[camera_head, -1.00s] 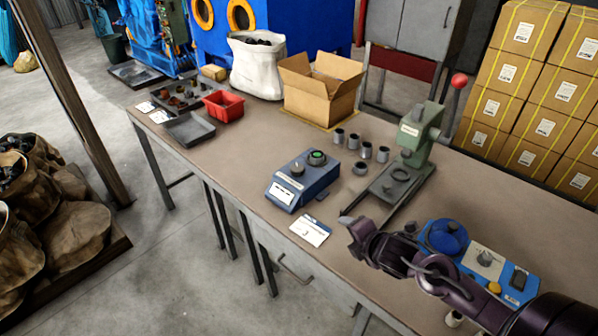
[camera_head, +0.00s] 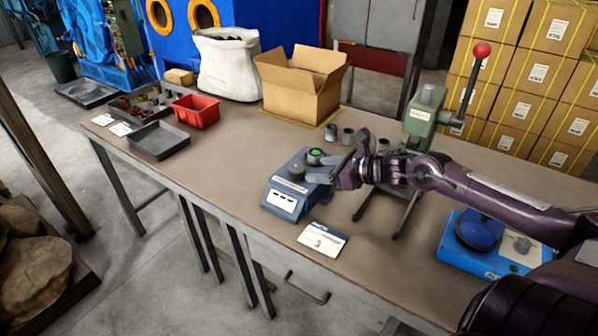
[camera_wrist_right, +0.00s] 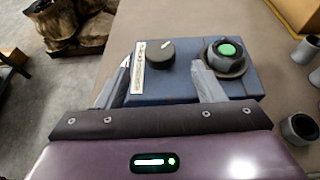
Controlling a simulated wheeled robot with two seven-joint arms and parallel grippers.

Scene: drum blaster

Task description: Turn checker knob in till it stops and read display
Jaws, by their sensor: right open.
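The checker is a blue box (camera_head: 283,203) on the workbench, with a white panel (camera_wrist_right: 139,69) along one side. A dark round knob (camera_head: 296,172) with a white mark sits on its top; it also shows in the right wrist view (camera_wrist_right: 160,53). Beside the knob is a dark round fitting with a green top (camera_head: 316,155). My right gripper (camera_head: 319,168) is open at the checker's right side. In the wrist view its fingertips (camera_wrist_right: 162,65) point toward the knob from either side, with nothing held. No reading is legible. My left gripper is not in view.
Grey cups (camera_head: 347,136) and a green lever press (camera_head: 424,117) stand behind my right arm. A white card (camera_head: 322,239) lies in front of the checker. A blue device (camera_head: 478,249) sits at the right.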

